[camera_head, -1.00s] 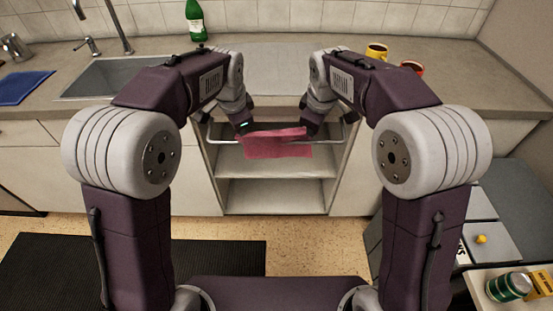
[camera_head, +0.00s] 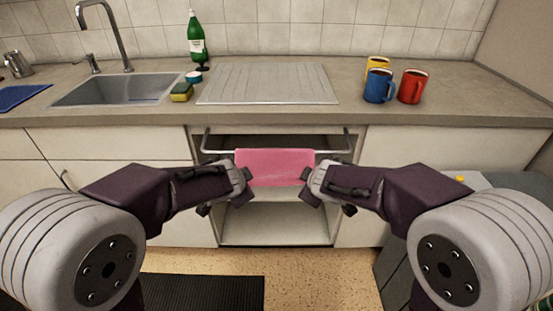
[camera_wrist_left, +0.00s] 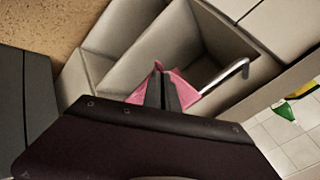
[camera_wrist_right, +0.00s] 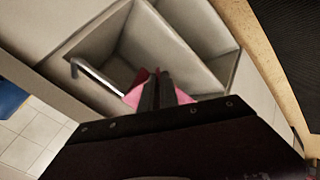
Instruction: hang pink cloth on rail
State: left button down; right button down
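The pink cloth (camera_head: 274,166) is spread at the front of the open cabinet bay, across the middle of the metal rail (camera_head: 220,151). Its top edge covers that stretch of rail, and its front hangs below it. My left gripper (camera_head: 246,184) is at the cloth's left edge and my right gripper (camera_head: 309,183) at its right edge, both below rail height. In the left wrist view the fingers (camera_wrist_left: 162,90) are close together with cloth (camera_wrist_left: 184,88) at and between their tips. The right wrist view shows nearly closed fingers (camera_wrist_right: 157,90) with cloth (camera_wrist_right: 134,96) beside them. The cloth's back side is hidden.
Above the bay is the counter, with a drainboard (camera_head: 266,84), a sink (camera_head: 118,88), a sponge (camera_head: 181,92) and a green bottle (camera_head: 196,42). Blue (camera_head: 378,86), red (camera_head: 411,87) and yellow mugs stand at right. A grey unit (camera_head: 490,184) stands near my right arm.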

pick_arm(q)
jog(key=shift+w+f, duration=0.1)
jog(key=shift+f, duration=0.2)
pick_arm(e)
jog(key=shift+w+f, duration=0.1)
jog(key=shift+f, duration=0.2)
pick_arm(q)
jog(key=c, duration=1.4)
grip_release()
pick_arm(e)
jog(key=c, duration=1.4)
grip_release()
